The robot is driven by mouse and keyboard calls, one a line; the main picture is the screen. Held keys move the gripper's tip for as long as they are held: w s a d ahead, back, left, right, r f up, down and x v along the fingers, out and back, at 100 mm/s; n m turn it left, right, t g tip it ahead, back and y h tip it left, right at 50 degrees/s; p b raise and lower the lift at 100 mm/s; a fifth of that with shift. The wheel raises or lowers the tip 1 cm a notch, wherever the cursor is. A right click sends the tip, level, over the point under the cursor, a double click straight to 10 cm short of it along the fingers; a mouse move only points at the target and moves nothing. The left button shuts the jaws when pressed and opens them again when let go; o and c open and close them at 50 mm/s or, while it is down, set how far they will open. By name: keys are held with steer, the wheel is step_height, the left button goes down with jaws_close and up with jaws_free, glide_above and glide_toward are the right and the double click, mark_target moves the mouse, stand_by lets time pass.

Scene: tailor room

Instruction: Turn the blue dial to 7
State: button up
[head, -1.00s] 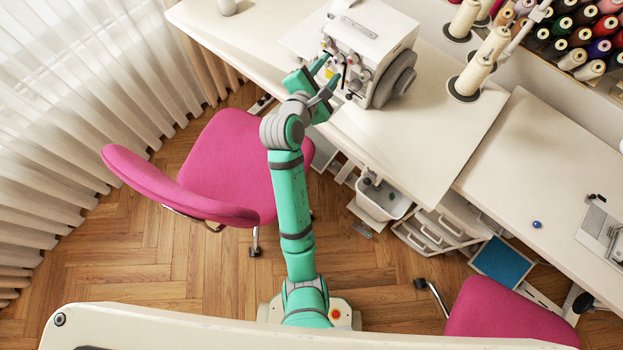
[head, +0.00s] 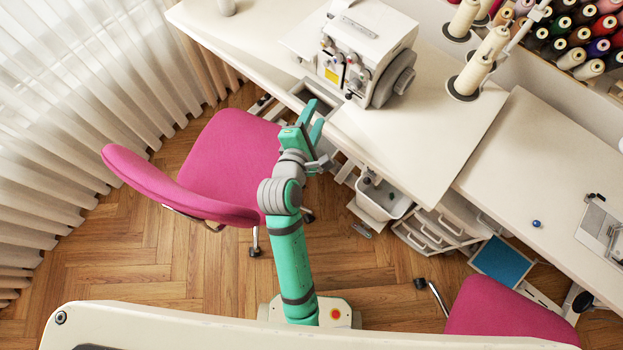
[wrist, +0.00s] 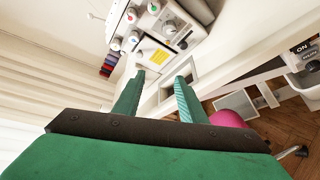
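The white sewing machine (head: 370,45) stands on the table, its front with several small dials facing my gripper. My gripper (head: 314,116) is open and empty, in front of the table edge and apart from the machine. In the wrist view its two green fingers (wrist: 160,82) are spread with nothing between them.
A pink chair (head: 230,160) stands left of my arm. Cream thread cones (head: 474,76) stand right of the machine. A white bin (head: 382,200) hangs below the table. A small blue round object (head: 536,224) lies on the right-hand table.

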steer(key=s+f+m+y, duration=0.3)
steer(key=s+f+m, duration=0.4)
steer(key=s, duration=0.7)
steer(key=shift+s+d+f, duration=0.15)
steer(key=shift+d+f, duration=0.1)
steer(key=shift+f, duration=0.25)
steer(key=shift+m, duration=0.3)
steer(key=s+d+r+m, duration=0.1)
steer(key=s+m, duration=0.5)
steer(key=s, duration=0.3)
steer(key=s+d+r+m+t, duration=0.1)
steer(key=s+r+m, duration=0.1)
steer(key=s+m, duration=0.4)
steer(key=s, duration=0.4)
steer(key=shift+d+r+m, duration=0.25)
steer(key=shift+d+m, duration=0.1)
steer(key=shift+m, duration=0.05)
